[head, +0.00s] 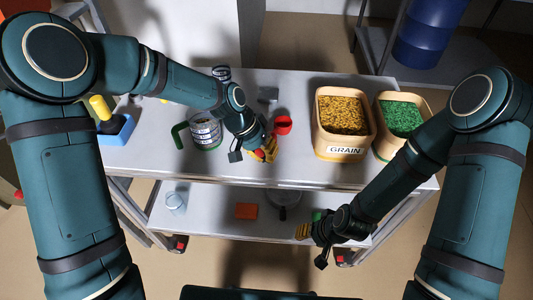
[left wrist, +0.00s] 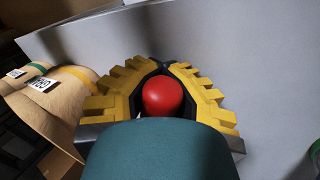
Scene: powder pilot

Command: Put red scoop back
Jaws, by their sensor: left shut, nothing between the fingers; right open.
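The red scoop (head: 283,124) is on the grey table top, left of the grain bin (head: 340,154). My left gripper (head: 268,149) is low over the table just in front of the scoop, its yellow fingers shut. A red rounded part shows by these fingers in the head view. In the left wrist view a red rounded end (left wrist: 162,97) appears framed by the yellow fingers; I cannot tell whether it touches them. My right gripper (head: 304,231) is open at the front of the table, over the lower shelf and away from the scoop.
A bin of green grains (head: 402,117) stands right of the grain bin. A jug with a green handle (head: 205,131) and a blue tray (head: 117,132) are at the left. The lower shelf holds an orange box (head: 246,211) and a white cup (head: 176,203). The table's front middle is clear.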

